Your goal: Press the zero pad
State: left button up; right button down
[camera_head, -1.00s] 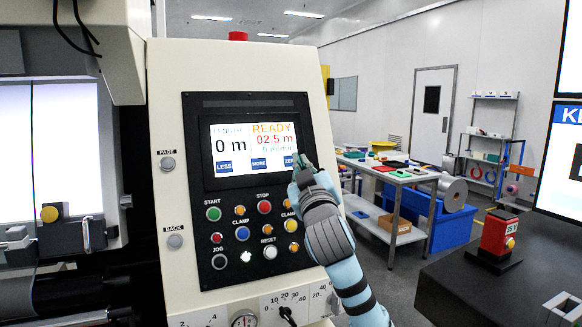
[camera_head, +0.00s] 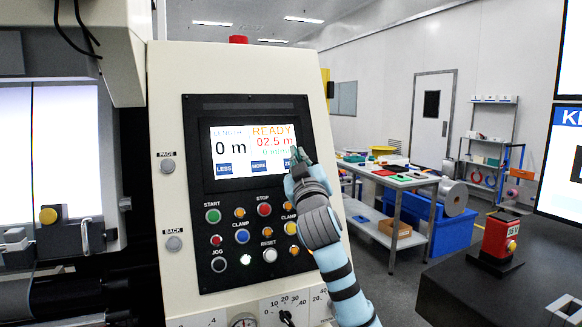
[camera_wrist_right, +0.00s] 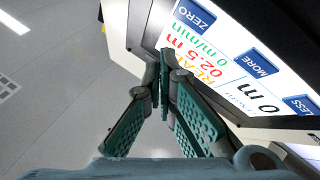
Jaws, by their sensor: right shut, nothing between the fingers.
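The zero pad (camera_head: 287,163) is a small blue key at the lower right of the lit screen (camera_head: 235,137), partly hidden behind my right gripper. In the right wrist view the pad (camera_wrist_right: 195,14) shows whole, labelled ZERO. My right gripper (camera_head: 298,156) is shut and empty, its tips over the pad's right part in the head view. In the wrist view its fingertips (camera_wrist_right: 161,60) are together beside the screen's edge, below and left of the pad. I cannot tell whether they touch the panel. My left gripper is not in view.
The less pad (camera_head: 224,169) and more pad (camera_head: 259,166) sit left of the zero pad. Several coloured buttons, such as the green start button (camera_head: 213,215), lie below the screen. A dark table with a red device (camera_head: 498,235) stands at right.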

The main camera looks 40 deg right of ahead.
jog(key=shift+w+d+f, duration=0.25)
jog(key=shift+w+f, duration=0.05)
jog(key=shift+w, duration=0.45)
jog(key=shift+w+d+f, duration=0.2)
jog(key=shift+w+f, duration=0.1)
jog(key=shift+w, duration=0.4)
jog(key=shift+w+d+f, duration=0.15)
jog(key=shift+w, duration=0.2)
jog(key=shift+w+d+f, duration=0.1)
jog(key=shift+w+f, duration=0.05)
jog(key=shift+w, duration=0.2)
dwell(0.8)
dwell(0.4)
jog(key=shift+s+a+r, duration=0.15)
jog(key=shift+s, duration=0.2)
jog(key=shift+s+a+r, duration=0.1)
jog(key=shift+s, duration=0.25)
jog(key=shift+s+r, duration=0.1)
